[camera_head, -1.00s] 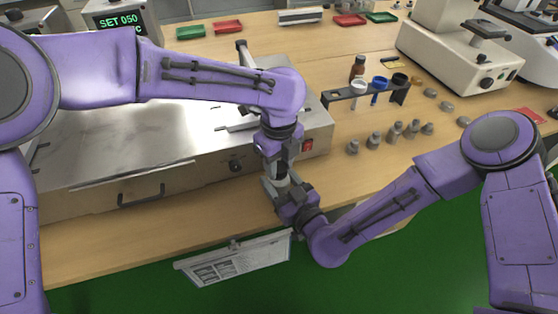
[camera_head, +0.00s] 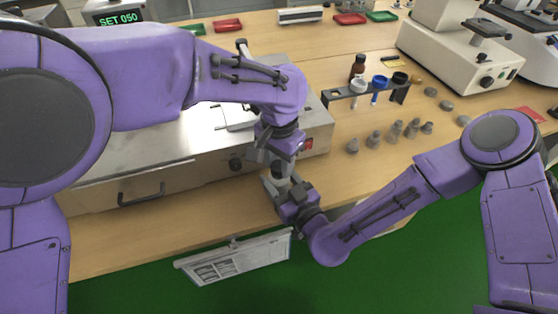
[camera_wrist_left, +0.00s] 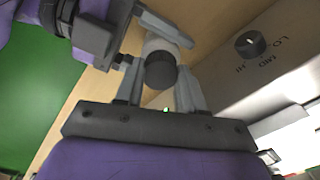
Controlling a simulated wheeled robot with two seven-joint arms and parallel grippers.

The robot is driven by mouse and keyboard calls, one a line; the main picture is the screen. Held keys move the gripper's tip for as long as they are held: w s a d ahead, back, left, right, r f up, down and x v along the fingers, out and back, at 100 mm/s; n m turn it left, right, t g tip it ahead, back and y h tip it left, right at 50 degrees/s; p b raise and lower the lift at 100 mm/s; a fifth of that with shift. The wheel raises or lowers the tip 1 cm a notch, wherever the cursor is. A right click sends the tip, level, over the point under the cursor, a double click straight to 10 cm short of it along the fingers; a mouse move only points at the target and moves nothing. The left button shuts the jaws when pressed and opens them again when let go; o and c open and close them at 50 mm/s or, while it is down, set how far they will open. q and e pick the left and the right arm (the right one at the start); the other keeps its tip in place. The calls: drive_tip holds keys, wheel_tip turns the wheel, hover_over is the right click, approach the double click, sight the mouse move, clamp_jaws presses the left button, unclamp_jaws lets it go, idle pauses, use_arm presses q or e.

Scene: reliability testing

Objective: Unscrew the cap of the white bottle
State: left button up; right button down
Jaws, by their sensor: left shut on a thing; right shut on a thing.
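The white bottle (camera_wrist_left: 157,44) is upright in front of the metal device, with its dark cap (camera_wrist_left: 161,73) facing the left wrist camera. My left gripper (camera_wrist_left: 160,84) is shut on the cap, one finger on each side of it. In the head view my left gripper (camera_head: 276,160) is just above my right gripper (camera_head: 283,184). My right gripper is shut on the bottle's body and also shows in the left wrist view (camera_wrist_left: 155,42). Most of the bottle is hidden by the fingers in the head view.
The metal device (camera_head: 170,172) with a knob and handle stands directly behind the grippers. A tube rack (camera_head: 366,92), a brown bottle (camera_head: 357,68) and several grey weights (camera_head: 375,140) are to the right. A clipboard (camera_head: 236,258) hangs at the table's front edge.

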sight(279, 165)
use_arm(q)
drive_tip(key=shift+r, duration=0.15)
idle(0.4)
drive_tip(key=shift+r, duration=1)
drive_tip(key=shift+r, duration=2)
use_arm(e)
drive_tip(key=shift+c, duration=1)
unclamp_jaws()
